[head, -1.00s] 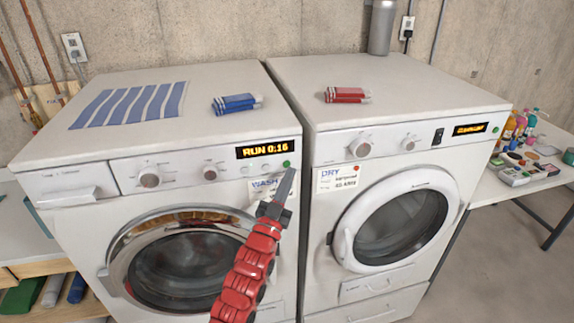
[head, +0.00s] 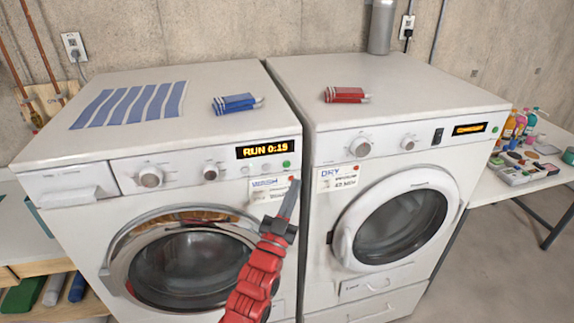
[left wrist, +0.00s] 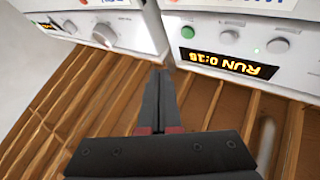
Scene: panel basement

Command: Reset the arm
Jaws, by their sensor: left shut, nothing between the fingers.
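My left gripper (head: 292,186) is shut and empty, on a red arm that reaches up from the bottom of the head view. It is in front of the washer (head: 50,212), below and a little right of the green button (head: 286,164). In the left wrist view the shut fingers (left wrist: 160,75) point at the gap between the two machines, apart from the green button (left wrist: 187,32). My right gripper is not in view.
The dryer (head: 322,240) stands to the right with its round door shut. A striped cloth (head: 130,104), a blue folded cloth (head: 236,103) and a red folded cloth (head: 346,95) lie on top. A table (head: 490,193) with bottles is at far right.

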